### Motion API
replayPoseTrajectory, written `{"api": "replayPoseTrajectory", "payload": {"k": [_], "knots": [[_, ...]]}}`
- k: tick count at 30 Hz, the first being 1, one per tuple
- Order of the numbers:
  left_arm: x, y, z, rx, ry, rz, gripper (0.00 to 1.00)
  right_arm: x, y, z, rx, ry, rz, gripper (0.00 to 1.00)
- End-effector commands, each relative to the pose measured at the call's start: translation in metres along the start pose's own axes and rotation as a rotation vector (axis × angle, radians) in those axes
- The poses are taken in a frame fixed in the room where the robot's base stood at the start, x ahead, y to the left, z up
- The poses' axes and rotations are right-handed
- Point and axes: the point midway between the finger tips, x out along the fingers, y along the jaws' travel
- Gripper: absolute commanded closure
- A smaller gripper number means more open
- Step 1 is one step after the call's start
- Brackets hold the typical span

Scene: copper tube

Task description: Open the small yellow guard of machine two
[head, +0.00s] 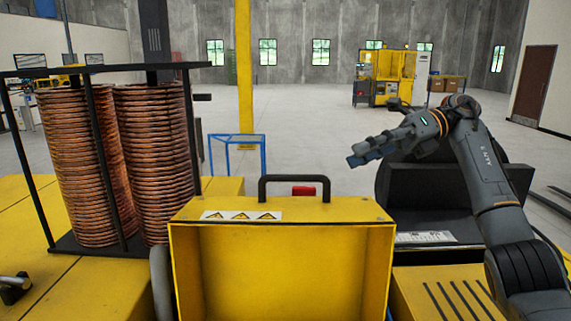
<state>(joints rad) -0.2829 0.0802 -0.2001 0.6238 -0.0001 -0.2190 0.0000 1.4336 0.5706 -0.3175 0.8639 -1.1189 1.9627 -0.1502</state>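A yellow guard (283,208) stands at the lower middle of the head view. It is box-shaped, with a row of warning stickers (241,215) and a black handle (294,180) on its top. Its near side shows as a recessed yellow panel; I cannot tell how far the guard is swung open. My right gripper (356,157) is in the air to the right of the handle and above it in the picture, apart from it, pointing left. Its fingers are seen from the side, so their gap is unclear. My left gripper is not in view.
Two copper coil stacks (155,160) stand in a black frame at left. A blue frame (238,150) is on the floor behind the guard. A black machine part (440,215) sits below my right arm. A yellow post (244,70) rises behind; open floor lies beyond.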

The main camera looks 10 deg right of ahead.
Motion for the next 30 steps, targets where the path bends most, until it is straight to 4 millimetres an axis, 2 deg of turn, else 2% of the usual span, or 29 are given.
{"api": "replayPoseTrajectory", "payload": {"k": [1,3,7,11,21,25,30], "knots": [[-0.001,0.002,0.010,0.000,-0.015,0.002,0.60,0.000,0.000,0.000,-0.001,0.000,0.000,0.64],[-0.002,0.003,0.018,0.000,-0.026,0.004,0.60,0.003,0.000,0.000,-0.001,0.001,0.000,0.64],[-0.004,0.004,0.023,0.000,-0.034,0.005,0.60,0.015,-0.001,0.000,0.000,0.003,0.000,0.64],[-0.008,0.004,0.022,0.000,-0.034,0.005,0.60,0.037,0.001,0.000,-0.002,0.005,0.002,0.64],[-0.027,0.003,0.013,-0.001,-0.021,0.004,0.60,0.106,0.002,0.001,0.000,0.003,0.003,0.64],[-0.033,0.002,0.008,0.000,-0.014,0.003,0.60,0.124,0.001,0.001,0.000,0.002,0.002,0.64],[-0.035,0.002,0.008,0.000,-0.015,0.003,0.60,0.136,0.000,0.001,0.000,0.000,0.000,0.64]]}}
